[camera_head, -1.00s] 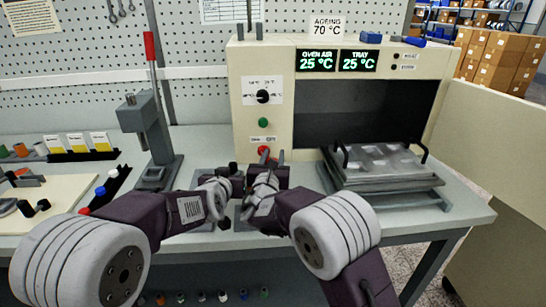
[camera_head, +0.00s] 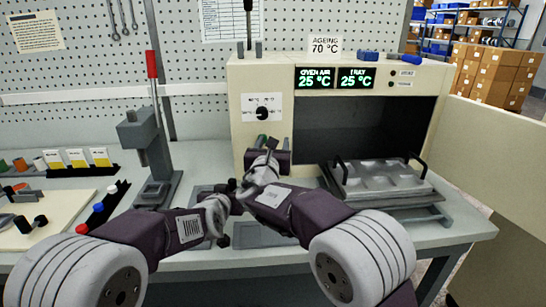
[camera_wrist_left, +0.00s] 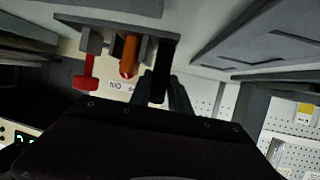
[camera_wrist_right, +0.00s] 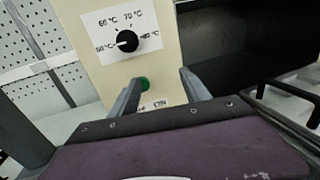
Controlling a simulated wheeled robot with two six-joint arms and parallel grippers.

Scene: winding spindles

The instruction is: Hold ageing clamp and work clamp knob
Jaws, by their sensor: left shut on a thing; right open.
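The ageing clamp (camera_wrist_left: 118,22) shows in the left wrist view as a grey bracket with a red knob (camera_wrist_left: 86,75) on a stem. An orange rod-like piece (camera_wrist_left: 130,52) sits beside the knob. My left gripper (camera_head: 234,188) is shut on the clamp's dark part; in the head view the arms mostly hide the clamp. My right gripper (camera_head: 267,142) is open and empty in front of the oven's control panel. In the right wrist view its fingers (camera_wrist_right: 162,88) are spread, with the green button (camera_wrist_right: 143,83) between and beyond them. The red knob is not visible there.
The oven (camera_head: 350,68) stands open behind, with a dial (camera_head: 262,113) on its panel. A metal tray (camera_head: 385,180) with two black handles sits at its mouth. A grey lever press (camera_head: 150,150) and a pale board (camera_head: 50,215) lie left.

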